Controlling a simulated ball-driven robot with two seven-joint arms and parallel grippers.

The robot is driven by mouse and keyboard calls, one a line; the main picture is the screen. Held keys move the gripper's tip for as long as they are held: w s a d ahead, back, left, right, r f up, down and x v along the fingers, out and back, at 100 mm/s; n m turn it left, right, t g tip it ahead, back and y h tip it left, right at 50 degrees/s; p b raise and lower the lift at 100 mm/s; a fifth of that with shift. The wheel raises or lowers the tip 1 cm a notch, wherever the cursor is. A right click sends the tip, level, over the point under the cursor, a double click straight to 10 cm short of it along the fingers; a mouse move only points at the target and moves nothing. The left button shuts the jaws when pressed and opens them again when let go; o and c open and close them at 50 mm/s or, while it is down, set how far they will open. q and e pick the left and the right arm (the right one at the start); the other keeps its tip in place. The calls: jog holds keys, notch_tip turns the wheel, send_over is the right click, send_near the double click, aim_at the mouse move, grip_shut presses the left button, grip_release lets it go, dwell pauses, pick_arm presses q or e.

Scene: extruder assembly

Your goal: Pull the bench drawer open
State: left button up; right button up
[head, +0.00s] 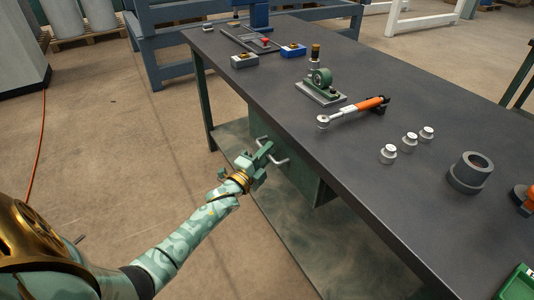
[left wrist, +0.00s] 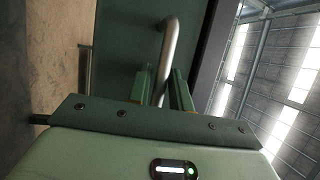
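The bench drawer (head: 302,178) is a green box under the near long side of the dark workbench, and it looks shut. Its bent grey metal handle (head: 283,161) stands out from the green front; it also shows in the left wrist view (left wrist: 169,45). My left gripper (head: 268,152) is at the handle. In the left wrist view, the two green fingers of my left gripper (left wrist: 162,85) stand apart, one on each side of the handle bar, with a gap on the right side. My right gripper is not in view.
The workbench top (head: 345,165) holds a torque wrench (head: 355,111), a green bearing unit (head: 320,82), small white-grey cylinders (head: 409,142) and a grey ring part (head: 470,172). A green bin (head: 517,285) sits at the near right. A lower shelf (head: 300,235) lies below the drawer.

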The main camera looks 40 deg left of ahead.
pick_arm(q)
grip_shut()
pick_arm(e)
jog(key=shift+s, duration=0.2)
pick_arm(q)
jog(key=shift+s, duration=0.1)
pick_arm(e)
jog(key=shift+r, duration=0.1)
